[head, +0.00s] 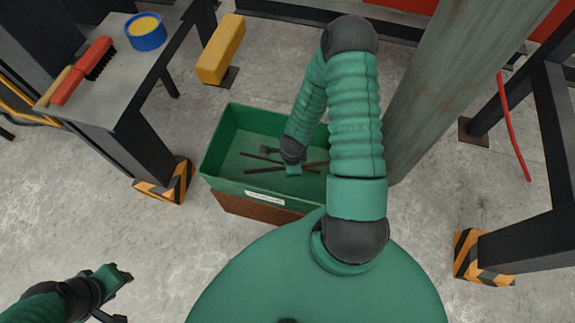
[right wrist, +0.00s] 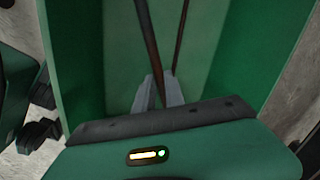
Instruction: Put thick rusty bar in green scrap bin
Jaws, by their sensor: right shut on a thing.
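The green scrap bin (head: 222,140) stands on the floor at the middle, open at the top, with a white label on its near wall. My right arm reaches down into it. My right gripper (right wrist: 158,92) is shut on a thick rusty bar (right wrist: 148,35), which runs between its fingers, inside the bin's green walls (right wrist: 80,60). A thinner dark bar (right wrist: 181,35) lies beside it. In the head view dark bars (head: 263,171) show inside the bin; I cannot tell there which is the held one. My left gripper (head: 118,294) is open and empty at the lower left.
A metal table (head: 120,75) at upper left holds a red-handled brush (head: 85,70) and a blue tin (head: 146,32). A yellow block (head: 221,50) is behind the bin. A grey column (head: 440,80) and a red bar (head: 514,130) are at right.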

